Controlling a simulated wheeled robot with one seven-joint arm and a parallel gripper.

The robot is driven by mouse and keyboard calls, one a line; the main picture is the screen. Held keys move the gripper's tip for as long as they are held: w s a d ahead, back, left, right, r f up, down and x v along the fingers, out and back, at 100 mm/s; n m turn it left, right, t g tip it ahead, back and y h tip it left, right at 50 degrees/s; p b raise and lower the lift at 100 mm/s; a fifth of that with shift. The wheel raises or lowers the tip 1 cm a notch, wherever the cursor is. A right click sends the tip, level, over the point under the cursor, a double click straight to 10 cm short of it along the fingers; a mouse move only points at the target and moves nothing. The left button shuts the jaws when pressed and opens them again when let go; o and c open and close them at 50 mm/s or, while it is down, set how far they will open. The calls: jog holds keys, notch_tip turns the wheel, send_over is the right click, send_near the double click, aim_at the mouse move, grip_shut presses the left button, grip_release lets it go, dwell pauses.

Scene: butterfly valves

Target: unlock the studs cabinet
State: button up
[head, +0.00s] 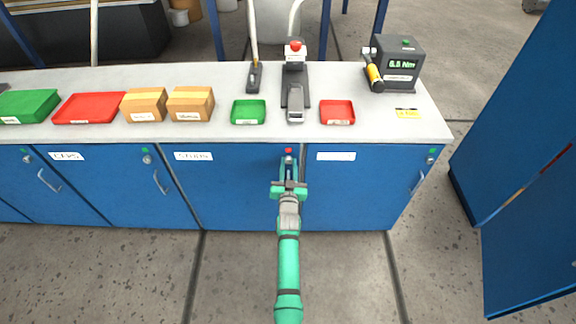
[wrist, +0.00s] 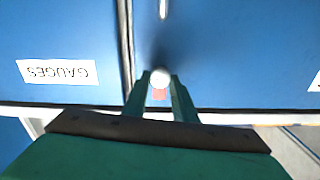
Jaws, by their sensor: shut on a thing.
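The studs cabinet is the blue door (head: 235,195) with a white label (head: 193,156) reading STUDS, in the middle of the bench front in the head view. At its upper right corner a small red mark (head: 288,151) shows; the red mark also shows in the wrist view (wrist: 159,94). Beside that mark is a round silver lock knob (wrist: 160,77). My gripper (head: 289,161) is in front of the door's upper right corner, its fingers shut on the knob. It also shows in the wrist view (wrist: 160,84). The door is closed.
The neighbouring GAUGES door (head: 345,190) is closed and has a green mark near its lock (head: 430,160). The bench top (head: 220,80) holds trays, cardboard boxes (head: 191,103) and a torque tester (head: 397,63). A blue cabinet (head: 520,120) stands at right. The floor in front is clear.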

jog(key=n, duration=0.4)
jog(key=shift+a, duration=0.15)
jog(key=n, duration=0.4)
jog(key=shift+n, duration=0.4)
jog(key=n, duration=0.3)
jog(key=shift+f+n, duration=0.1)
jog(key=shift+n, duration=0.2)
jog(key=n, duration=0.4)
jog(key=shift+n, duration=0.3)
jog(key=o, duration=1)
jog(key=shift+a, duration=0.1)
jog(key=shift+o, duration=0.2)
